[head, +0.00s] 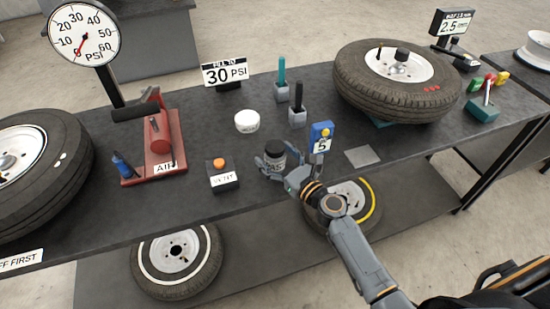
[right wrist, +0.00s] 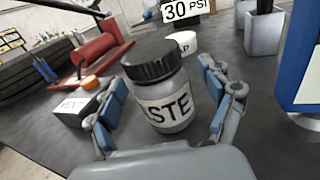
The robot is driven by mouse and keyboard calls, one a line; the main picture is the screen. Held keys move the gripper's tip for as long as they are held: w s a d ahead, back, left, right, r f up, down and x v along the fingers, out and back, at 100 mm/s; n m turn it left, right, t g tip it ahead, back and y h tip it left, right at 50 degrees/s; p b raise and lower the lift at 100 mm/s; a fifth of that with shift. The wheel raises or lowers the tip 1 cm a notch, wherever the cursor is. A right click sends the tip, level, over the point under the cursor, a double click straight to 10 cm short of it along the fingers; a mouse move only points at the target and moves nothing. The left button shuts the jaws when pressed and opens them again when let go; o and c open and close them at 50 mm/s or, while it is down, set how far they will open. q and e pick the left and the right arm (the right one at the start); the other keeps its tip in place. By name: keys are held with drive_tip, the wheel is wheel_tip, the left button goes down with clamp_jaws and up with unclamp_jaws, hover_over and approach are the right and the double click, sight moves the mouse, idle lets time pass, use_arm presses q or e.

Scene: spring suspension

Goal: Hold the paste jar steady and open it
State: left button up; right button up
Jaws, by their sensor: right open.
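The paste jar (head: 275,157) stands upright on the dark workbench, grey with a black ridged lid and a white label. In the right wrist view the jar (right wrist: 172,98) sits between the two fingers of my right gripper (right wrist: 162,108), with its lid (right wrist: 153,65) on. The fingers are spread, with a gap visible on the left side; contact on the right side cannot be told. In the head view my right gripper (head: 272,170) is around the jar from the front. My left gripper is not in view.
A white round tub (head: 247,121) stands behind the jar. A black box with an orange button (head: 221,175) is to its left, a blue device marked 5 (head: 320,137) to its right. A red air pump (head: 158,140) and tyres (head: 398,80) stand farther out.

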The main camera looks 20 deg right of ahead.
sight(281, 152)
drive_tip(key=c, duration=1.4)
drive_tip(key=shift+o, duration=0.2)
drive_tip(key=shift+r+p, duration=0.45)
drive_tip(key=shift+r, duration=0.15)
wheel_tip(281, 152, up, 2)
drive_tip(key=shift+r+p, duration=0.15)
drive_tip(key=shift+p, duration=0.7)
drive_tip(key=s+d+r+p, duration=0.2)
drive_tip(key=s+d+r, duration=0.7)
drive_tip(key=d, duration=0.1)
drive_tip(key=shift+s+d+r+p, duration=0.15)
drive_tip(key=shift+s+r+p, duration=0.15)
drive_tip(key=shift+p, duration=0.05)
